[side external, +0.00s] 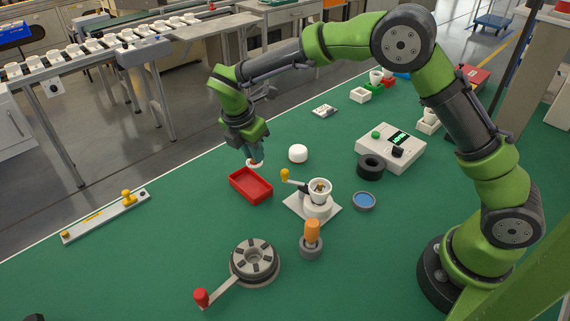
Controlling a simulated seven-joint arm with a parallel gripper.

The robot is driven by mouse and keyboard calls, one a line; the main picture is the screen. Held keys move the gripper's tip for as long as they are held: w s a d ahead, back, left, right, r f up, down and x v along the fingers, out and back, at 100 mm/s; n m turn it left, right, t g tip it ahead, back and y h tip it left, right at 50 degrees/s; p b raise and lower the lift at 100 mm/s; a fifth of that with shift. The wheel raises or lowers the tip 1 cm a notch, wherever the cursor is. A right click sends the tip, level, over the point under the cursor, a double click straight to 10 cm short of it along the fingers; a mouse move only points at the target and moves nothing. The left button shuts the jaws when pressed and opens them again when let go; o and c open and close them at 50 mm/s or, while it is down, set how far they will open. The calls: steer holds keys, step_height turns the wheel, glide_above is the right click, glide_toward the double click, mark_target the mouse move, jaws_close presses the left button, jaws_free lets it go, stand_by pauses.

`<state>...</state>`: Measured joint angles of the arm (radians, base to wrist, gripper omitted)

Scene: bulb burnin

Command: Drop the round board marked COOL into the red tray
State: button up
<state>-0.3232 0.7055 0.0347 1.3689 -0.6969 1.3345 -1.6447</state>
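The red tray (264,195) lies open and apparently empty on the green table, left of centre. My gripper (254,159) points down just above the tray's far edge. It seems shut on a small whitish round piece (255,165) at its fingertips, likely the round board. The piece is too small for me to read any COOL mark. The fingers partly hide it, and I cannot tell whether it touches the tray rim.
A white domed piece (298,153) stands right of my gripper. A rotary fixture with a red-knobbed crank (254,262) stands in front. The table left of the tray is clear up to a slider rail (105,217).

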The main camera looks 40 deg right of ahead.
steer(key=o, duration=0.4)
steer(key=v, duration=1.7)
steer(key=s+d+m+t+y, duration=0.1)
steer(key=s+d+m, duration=0.3)
steer(key=s+m, duration=0.4)
steer(key=s+d+m+t+y, duration=0.2)
steer(key=s+d+m+t, duration=0.1)
steer(key=s+m, duration=0.5)
steer(key=s+d+m+t+y, duration=0.2)
steer(key=s+d+m, duration=0.4)
steer(key=s+m, duration=0.2)
steer(key=shift+s+f+t, duration=0.1)
steer(key=shift+f+t, duration=0.15)
steer(key=shift+t, duration=0.05)
